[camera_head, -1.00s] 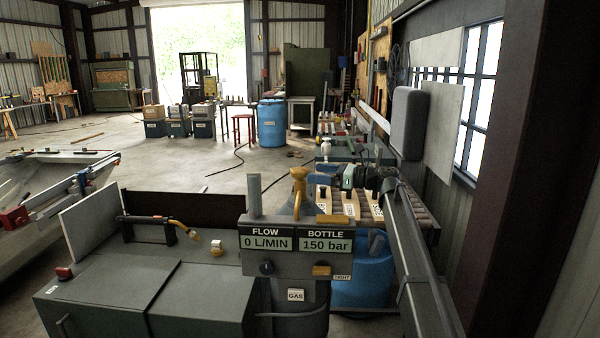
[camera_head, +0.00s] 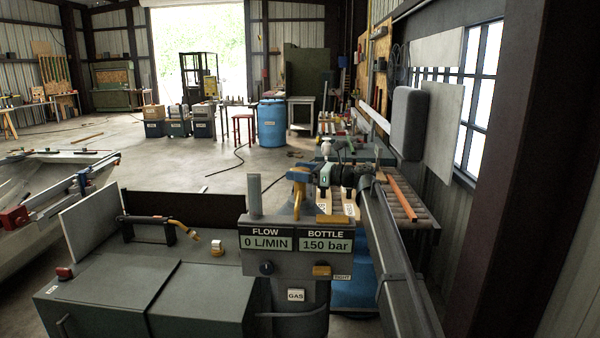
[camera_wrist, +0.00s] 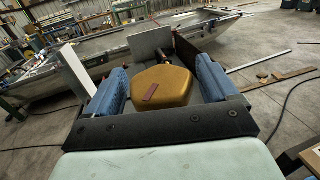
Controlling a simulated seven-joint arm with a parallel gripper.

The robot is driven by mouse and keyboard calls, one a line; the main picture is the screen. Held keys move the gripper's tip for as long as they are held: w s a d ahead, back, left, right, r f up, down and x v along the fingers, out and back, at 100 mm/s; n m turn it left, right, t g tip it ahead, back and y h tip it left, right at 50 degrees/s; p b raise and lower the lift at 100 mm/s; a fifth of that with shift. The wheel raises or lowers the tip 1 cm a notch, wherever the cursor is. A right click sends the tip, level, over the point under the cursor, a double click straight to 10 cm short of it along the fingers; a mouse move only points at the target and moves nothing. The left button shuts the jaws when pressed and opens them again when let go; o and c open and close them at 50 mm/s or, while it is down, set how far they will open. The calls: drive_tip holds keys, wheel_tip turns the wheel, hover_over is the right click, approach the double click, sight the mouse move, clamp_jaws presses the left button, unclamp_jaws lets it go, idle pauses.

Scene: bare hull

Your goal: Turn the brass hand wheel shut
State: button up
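The brass hand wheel (camera_head: 299,175) sits on top of the grey gas bottle, behind the FLOW and BOTTLE panel. In the wrist view the wheel (camera_wrist: 160,86) is a blunt-cornered brass shape with a dark red mark on its face. My gripper (camera_wrist: 165,86) has its two blue-padded fingers wide apart, one on each side of the wheel, with little gap showing. I see no clear grip on it. In the head view my gripper (camera_head: 307,171) reaches in from the right at wheel height. Part of the wheel is hidden there.
The panel (camera_head: 298,243) reads 0 L/MIN and 150 bar. A grey upright post (camera_head: 254,190) stands left of the wheel. A dark green cabinet (camera_head: 200,300) is at front left, and a roller conveyor (camera_head: 408,205) is at right. The floor beyond is mostly open.

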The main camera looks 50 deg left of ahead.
drive_tip(key=c, duration=0.8)
drive_tip(key=shift+s+m+t, duration=0.1)
drive_tip(key=shift+m+t, duration=0.2)
drive_tip(key=shift+t, duration=0.1)
drive_tip(key=shift+s+d+m+t+y, duration=0.1)
drive_tip(key=shift+m+t+y, duration=0.5)
drive_tip(key=shift+t, duration=0.2)
drive_tip(key=m+t+y, duration=0.1)
drive_tip(key=m+t, duration=0.1)
drive_tip(key=t, duration=0.2)
drive_tip(key=shift+m, duration=0.3)
drive_tip(key=m+t, duration=0.2)
drive_tip(key=t, duration=0.2)
drive_tip(key=shift+m, duration=0.3)
drive_tip(key=shift+r+m+t, duration=0.15)
drive_tip(key=shift+m+t, duration=0.95)
drive_tip(key=shift+t, duration=0.6)
drive_tip(key=shift+w+m+t+h, duration=0.3)
drive_tip(key=shift+m+t+h, duration=0.2)
drive_tip(key=shift+m+t, duration=0.45)
